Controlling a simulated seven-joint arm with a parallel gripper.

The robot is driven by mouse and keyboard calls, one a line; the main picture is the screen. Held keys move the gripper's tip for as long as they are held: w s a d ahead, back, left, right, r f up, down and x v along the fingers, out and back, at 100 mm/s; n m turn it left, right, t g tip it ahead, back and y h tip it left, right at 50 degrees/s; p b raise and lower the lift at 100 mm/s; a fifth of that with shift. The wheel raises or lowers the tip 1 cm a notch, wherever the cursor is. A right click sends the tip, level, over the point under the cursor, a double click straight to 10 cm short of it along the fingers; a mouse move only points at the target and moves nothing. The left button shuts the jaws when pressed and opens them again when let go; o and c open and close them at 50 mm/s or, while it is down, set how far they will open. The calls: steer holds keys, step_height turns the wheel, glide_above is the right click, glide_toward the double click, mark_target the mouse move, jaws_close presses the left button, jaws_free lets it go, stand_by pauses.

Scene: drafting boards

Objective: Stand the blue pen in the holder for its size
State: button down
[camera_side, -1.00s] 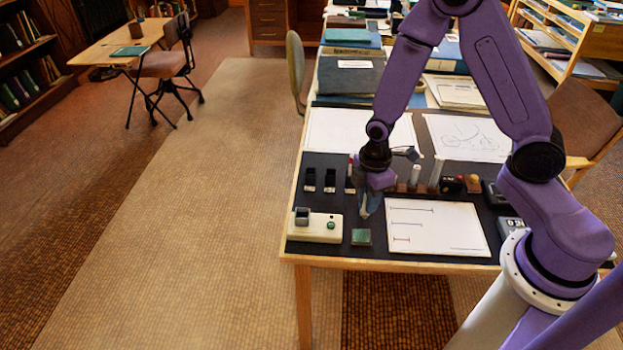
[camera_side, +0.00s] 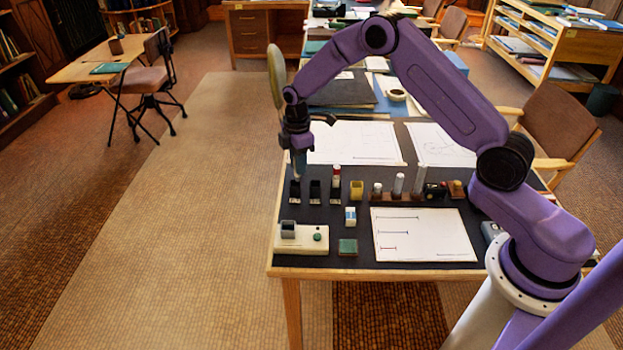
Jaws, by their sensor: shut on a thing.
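My gripper (camera_side: 299,165) is at the left of the desk, shut on a slim bluish thing, which looks like the blue pen; the fingers hide most of it. It points down, just above the leftmost black holder (camera_side: 295,193). I cannot tell whether its lower end is inside that holder. A middle black holder (camera_side: 315,193) stands beside it and looks empty. A third black holder (camera_side: 335,195) has a red-topped pen (camera_side: 336,173) standing in it. The holders carry small pale labels. The paper (camera_side: 430,238) shows lines of different lengths.
A yellow cup (camera_side: 356,190) and a blue-and-white block (camera_side: 350,216) stand right of the holders. A brown rack (camera_side: 415,195) with upright pieces lies further right. A cream device (camera_side: 302,240) with a green button and a green square (camera_side: 347,247) are near the front edge.

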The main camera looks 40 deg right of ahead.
steer(key=w+d, duration=0.2)
steer(key=w, duration=0.2)
glide_above(295, 189)
steer(key=w+d, duration=0.1)
steer(key=shift+w+d+f, duration=0.1)
steer(key=shift+f, duration=0.75)
steer(key=shift+w+d+f, duration=0.1)
steer(key=shift+f, duration=0.75)
steer(key=shift+f, duration=2)
stand_by(0.3)
steer(key=shift+s+f, duration=0.1)
steer(key=shift+f, duration=0.25)
